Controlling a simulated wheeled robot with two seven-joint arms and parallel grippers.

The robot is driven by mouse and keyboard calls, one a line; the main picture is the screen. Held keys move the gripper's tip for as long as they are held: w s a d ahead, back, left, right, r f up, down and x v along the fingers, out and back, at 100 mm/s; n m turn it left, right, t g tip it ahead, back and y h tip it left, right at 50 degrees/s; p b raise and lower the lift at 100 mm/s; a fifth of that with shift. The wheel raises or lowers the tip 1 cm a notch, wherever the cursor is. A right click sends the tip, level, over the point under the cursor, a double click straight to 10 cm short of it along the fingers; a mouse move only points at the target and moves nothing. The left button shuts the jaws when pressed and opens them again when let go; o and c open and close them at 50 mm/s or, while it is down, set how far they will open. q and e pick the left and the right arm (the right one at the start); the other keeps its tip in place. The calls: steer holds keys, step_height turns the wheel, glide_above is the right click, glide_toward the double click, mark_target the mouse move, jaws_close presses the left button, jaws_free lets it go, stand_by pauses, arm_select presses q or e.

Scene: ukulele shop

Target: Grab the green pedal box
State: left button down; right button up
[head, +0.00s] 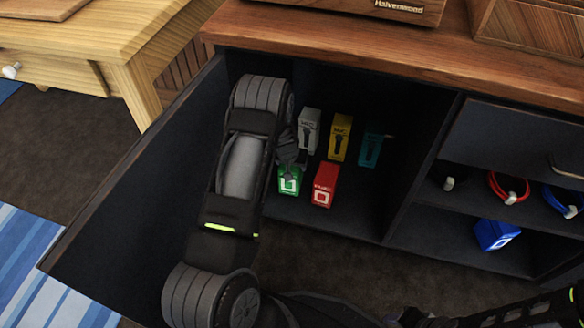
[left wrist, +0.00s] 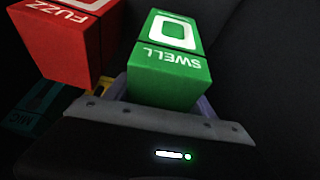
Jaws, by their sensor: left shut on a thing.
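The green pedal box (head: 289,180) stands in the dark open cabinet in the head view, at the front left of a small group of boxes. In the left wrist view the green box (left wrist: 172,62) shows its white square and the word SWELL. My left gripper (head: 290,160) reaches in from above and behind it and is shut on the green box. The fingers are mostly hidden by the box in the left wrist view. My right gripper is not clearly in view; part of my right arm shows at the lower right of the head view.
A red FUZZ box (head: 324,184) stands close to the right of the green one. Behind are a white box (head: 309,130), a yellow box (head: 340,137) and a teal box (head: 371,149). A divider (head: 424,165) separates shelves with coiled cables and a blue box (head: 495,235).

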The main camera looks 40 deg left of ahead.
arm_select(q)
step_height(320, 180, up, 8)
steer(key=shift+f+p, duration=0.2)
steer(key=shift+p, duration=0.95)
